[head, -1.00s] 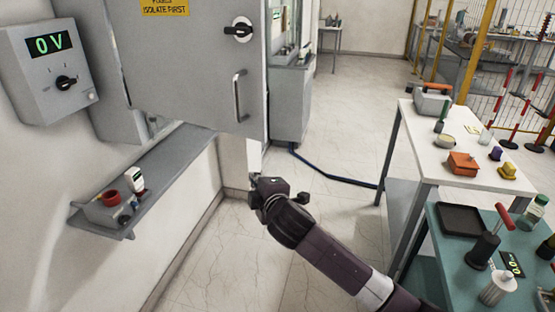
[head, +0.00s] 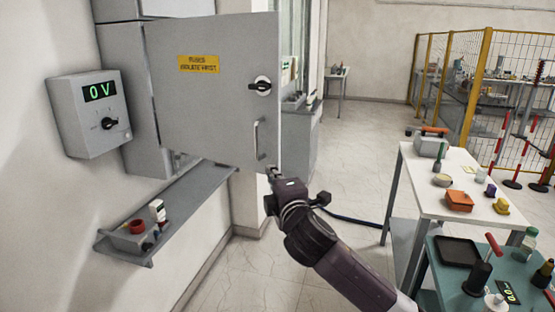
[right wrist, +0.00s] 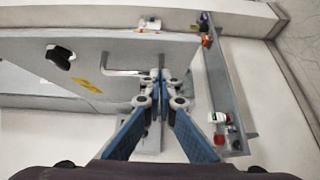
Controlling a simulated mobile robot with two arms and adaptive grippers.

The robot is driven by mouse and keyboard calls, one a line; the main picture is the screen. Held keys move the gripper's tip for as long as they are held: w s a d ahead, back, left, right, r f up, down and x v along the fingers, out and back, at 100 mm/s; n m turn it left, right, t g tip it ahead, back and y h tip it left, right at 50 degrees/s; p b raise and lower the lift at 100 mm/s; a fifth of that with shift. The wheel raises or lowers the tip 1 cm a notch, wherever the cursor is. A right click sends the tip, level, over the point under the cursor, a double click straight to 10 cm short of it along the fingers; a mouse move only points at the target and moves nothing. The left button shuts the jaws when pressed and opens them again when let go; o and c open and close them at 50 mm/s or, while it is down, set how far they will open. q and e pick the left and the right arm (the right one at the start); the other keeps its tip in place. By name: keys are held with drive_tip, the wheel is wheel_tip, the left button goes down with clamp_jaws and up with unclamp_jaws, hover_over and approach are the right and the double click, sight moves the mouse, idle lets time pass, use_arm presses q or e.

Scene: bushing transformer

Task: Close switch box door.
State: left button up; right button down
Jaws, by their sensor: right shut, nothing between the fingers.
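The grey switch box door (head: 205,112) stands open, with a yellow warning label (head: 199,64), a black rotary knob (head: 261,86) and an upright bar handle (head: 256,139). The switch box body (head: 124,60) shows behind it at the left on the wall. My right gripper (head: 272,173) is at the door's lower right corner, just below the handle. In the right wrist view its fingertips (right wrist: 161,76) are together and empty, close to the door's edge and beside the handle (right wrist: 125,72). I cannot tell whether they touch the door. My left gripper is not in view.
A grey wall shelf (head: 190,207) holding small items runs below the door. A meter box reading 0 V (head: 90,113) hangs at the left. A white table (head: 425,190) and a teal table (head: 450,290) stand at the right.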

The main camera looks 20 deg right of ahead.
sight(273, 157)
drive_tip(key=w+d, duration=0.1)
drive_tip(key=w+d+p, duration=0.1)
drive_tip(key=w, duration=0.1)
drive_tip(key=w+d+p, duration=0.1)
drive_tip(key=w, duration=0.1)
drive_tip(key=shift+w+d, duration=0.1)
drive_tip(key=shift+w, duration=0.05)
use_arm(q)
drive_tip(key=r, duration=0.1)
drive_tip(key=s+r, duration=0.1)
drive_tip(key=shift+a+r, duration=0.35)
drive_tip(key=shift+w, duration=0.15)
use_arm(e)
drive_tip(key=shift+w, duration=0.1)
